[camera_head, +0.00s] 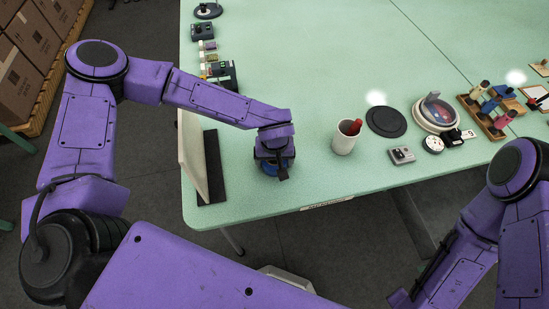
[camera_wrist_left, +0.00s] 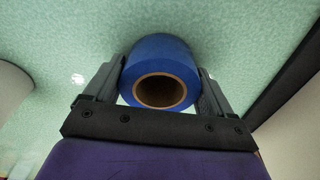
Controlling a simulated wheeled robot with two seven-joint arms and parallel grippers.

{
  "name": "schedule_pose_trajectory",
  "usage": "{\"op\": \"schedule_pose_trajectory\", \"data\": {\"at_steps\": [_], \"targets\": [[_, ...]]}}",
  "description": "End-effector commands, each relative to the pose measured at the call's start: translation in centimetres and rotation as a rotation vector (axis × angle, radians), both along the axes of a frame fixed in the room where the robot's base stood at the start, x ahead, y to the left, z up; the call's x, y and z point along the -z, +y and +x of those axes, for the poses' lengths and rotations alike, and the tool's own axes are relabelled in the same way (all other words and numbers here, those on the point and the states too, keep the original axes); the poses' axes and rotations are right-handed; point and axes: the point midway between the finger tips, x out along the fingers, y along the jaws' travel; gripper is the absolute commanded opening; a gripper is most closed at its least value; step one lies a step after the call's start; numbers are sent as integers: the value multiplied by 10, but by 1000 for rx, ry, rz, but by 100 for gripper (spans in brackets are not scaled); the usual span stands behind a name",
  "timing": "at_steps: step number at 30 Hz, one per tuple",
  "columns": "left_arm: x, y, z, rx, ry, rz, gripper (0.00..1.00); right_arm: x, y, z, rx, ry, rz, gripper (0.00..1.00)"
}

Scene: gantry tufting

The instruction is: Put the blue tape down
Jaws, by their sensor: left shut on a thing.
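The blue tape (camera_wrist_left: 160,62) is a roll with a brown cardboard core. It sits between the two fingers of my left gripper (camera_wrist_left: 162,92) in the left wrist view, with a finger on each side. I cannot tell whether the roll touches the table. My right arm shows at the lower right of the head view, but its gripper is out of the picture.
A black strip and a pale upright panel (camera_head: 192,155) stand left of my gripper. A white cup (camera_head: 345,138) with a red item stands to its right. A black disc (camera_head: 386,121), a small grey box (camera_head: 401,155) and a gauge (camera_head: 433,143) lie further right. The table's middle is clear.

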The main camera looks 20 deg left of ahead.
Motion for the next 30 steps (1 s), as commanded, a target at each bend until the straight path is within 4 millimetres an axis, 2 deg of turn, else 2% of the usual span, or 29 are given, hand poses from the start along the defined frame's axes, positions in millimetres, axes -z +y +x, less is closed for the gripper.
{"op": "schedule_pose_trajectory", "data": {"at_steps": [6, 7, 8, 9, 17, 20, 27, 30], "targets": [[2, 0, 0, 0, 0, 0, 52, 0, 0, 0, 0, 0, 0, 44], [3, 0, 0, 0, 0, 0, 87, 0, 0, 0, 0, 0, 0, 44], [2, 0, 0, 0, 0, 0, 97, 0, 0, 0, 0, 0, 0, 44], [2, 0, 0, 0, 0, 0, 100, 0, 0, 0, 0, 0, 0, 44], [-3, 0, 0, -1, -1, -1, 100, 0, 0, 0, 0, 0, 0, 44], [-19, -1, 0, 0, -5, -1, 100, 2, 0, 0, 0, 0, 0, 44], [-82, -4, -7, -1, -6, -2, 100, 5, 0, 0, 0, 0, 0, 44], [-101, -5, -10, -2, -4, -1, 100, 5, 0, 0, 0, 0, 0, 44]]}}
